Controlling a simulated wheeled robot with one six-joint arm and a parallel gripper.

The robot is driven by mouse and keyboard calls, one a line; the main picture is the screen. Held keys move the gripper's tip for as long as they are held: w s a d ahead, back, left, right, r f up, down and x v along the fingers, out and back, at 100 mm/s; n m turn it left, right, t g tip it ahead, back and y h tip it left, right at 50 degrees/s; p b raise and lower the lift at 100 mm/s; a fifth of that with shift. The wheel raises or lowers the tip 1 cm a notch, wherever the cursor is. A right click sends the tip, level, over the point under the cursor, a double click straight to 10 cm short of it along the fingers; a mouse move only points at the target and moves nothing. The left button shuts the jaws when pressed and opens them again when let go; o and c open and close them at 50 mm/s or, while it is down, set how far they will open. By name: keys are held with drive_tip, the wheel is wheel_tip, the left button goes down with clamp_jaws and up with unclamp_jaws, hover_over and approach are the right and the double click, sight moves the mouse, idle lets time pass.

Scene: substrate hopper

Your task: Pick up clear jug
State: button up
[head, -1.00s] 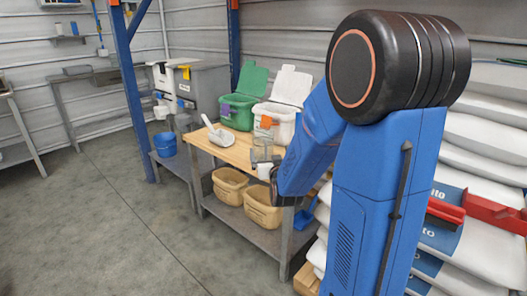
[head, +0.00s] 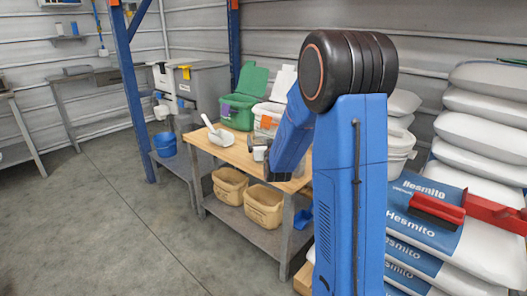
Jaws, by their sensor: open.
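The clear jug (head: 258,141) stands on the wooden top of the workbench (head: 240,154), near its right part. Only a small see-through part of it shows behind the end of my arm. My gripper (head: 260,154) is small and pale in the head view, just in front of the jug. It is open. Its fingers are hard to make out, and I cannot tell whether they touch the jug. My blue arm hides the right end of the bench.
A white scoop (head: 220,137) lies left of the jug. A green bin (head: 238,113) and a white bin (head: 268,118) stand behind with lids up. Tan tubs (head: 229,186) sit on the lower shelf. Stacked sacks (head: 480,135) fill the right side. Floor at left is clear.

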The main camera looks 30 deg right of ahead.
drive_tip(key=x, duration=0.5)
drive_tip(key=shift+a, duration=0.1)
drive_tip(key=c, duration=1.5)
drive_tip(key=shift+c, duration=0.2)
